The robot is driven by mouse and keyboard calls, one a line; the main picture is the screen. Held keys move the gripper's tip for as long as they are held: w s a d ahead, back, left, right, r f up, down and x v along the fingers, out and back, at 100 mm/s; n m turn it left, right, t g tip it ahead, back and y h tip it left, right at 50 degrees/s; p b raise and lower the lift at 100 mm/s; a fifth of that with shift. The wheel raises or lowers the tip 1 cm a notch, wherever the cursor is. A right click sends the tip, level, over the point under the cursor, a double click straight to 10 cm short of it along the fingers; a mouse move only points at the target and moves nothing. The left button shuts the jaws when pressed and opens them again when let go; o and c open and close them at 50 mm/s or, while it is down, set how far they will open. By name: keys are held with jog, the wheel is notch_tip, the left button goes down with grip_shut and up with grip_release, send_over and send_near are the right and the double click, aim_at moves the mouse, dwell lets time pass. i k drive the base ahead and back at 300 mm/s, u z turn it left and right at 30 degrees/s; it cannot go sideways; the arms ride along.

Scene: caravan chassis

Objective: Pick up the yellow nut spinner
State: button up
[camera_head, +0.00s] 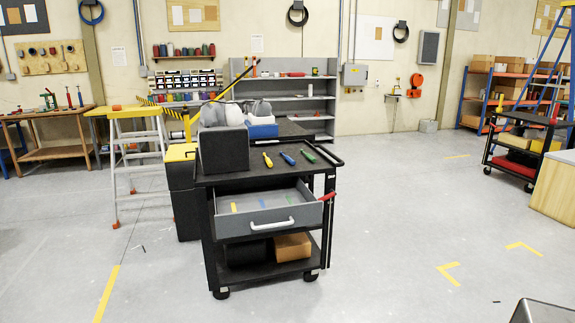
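A yellow-handled tool, the nut spinner (267,160), lies on the black top of the cart (290,175) in the middle of the view. A blue-handled tool (288,159) and a green-handled tool (308,156) lie in a row to its right, apart from it. The cart's grey drawer (268,221) is pulled open below them. Small yellow, blue and green marks show inside the drawer; I cannot tell what they are. My gripper is not in view.
A red-handled item (327,196) sticks out at the cart's right side. A stepladder (138,150) stands to the left.

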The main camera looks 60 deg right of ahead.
aim_at(268, 161)
jog(key=u, duration=0.3)
jog(key=k, duration=0.3)
jog(key=z, duration=1.15)
jog(key=i, duration=1.15)
jog(key=z, duration=0.05)
